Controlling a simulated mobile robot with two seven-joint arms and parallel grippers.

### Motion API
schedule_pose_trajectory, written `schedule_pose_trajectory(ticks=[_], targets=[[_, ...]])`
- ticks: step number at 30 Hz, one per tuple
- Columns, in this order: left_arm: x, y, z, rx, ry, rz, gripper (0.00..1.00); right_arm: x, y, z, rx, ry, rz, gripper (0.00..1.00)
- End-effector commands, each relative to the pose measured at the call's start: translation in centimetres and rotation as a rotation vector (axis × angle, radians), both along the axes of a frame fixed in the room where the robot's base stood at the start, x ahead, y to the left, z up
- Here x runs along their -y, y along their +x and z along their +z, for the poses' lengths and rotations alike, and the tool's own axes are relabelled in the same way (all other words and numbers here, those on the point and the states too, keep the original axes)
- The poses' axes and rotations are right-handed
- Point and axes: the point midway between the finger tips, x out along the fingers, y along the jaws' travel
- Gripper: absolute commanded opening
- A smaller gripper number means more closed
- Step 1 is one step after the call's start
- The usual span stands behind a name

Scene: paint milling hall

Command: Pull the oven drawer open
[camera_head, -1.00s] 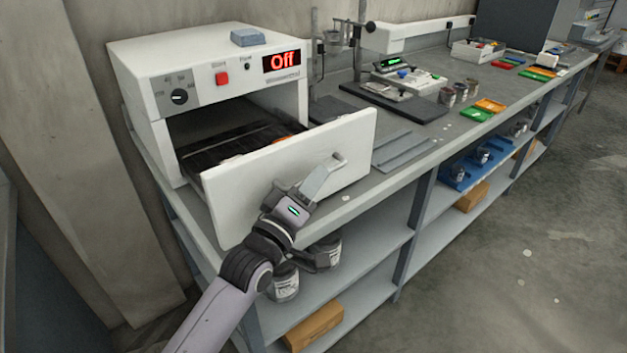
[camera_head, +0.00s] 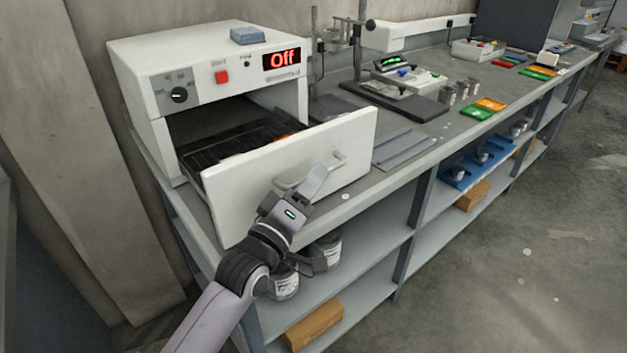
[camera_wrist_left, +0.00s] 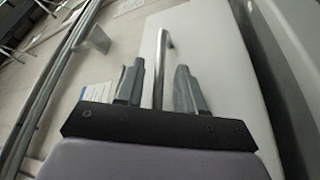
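The white oven (camera_head: 215,65) stands on the bench at the left, its display reading "Off". Its drawer is pulled out, with the white front panel (camera_head: 245,190) well clear of the oven body and the dark rack (camera_head: 225,148) showing behind it. The bar handle (camera_head: 338,160) is on the panel's outer face. My left gripper (camera_head: 316,178) is in front of the panel at the handle. In the left wrist view the handle (camera_wrist_left: 160,65) lies between the two parted fingers, with gaps on both sides. Whether the fingers touch it is unclear. My right gripper is not in view.
A scale (camera_head: 392,66), a dark plate (camera_head: 405,103) and coloured trays (camera_head: 490,104) are on the bench to the right. The floor at right is clear.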

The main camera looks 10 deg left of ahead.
Motion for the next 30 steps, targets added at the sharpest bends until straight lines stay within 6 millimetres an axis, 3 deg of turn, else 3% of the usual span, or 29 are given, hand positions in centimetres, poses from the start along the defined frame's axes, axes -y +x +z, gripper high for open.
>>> schedule_pose_trajectory(ticks=[12, 30], targets=[[-2.3, -4.8, -1.3, -0.001, 0.001, 0.0, 0.38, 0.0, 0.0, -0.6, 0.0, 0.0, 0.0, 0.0], [-2.5, -5.4, -1.3, 0.0, 0.0, 0.0, 0.38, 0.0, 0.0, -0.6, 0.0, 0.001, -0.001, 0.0]])
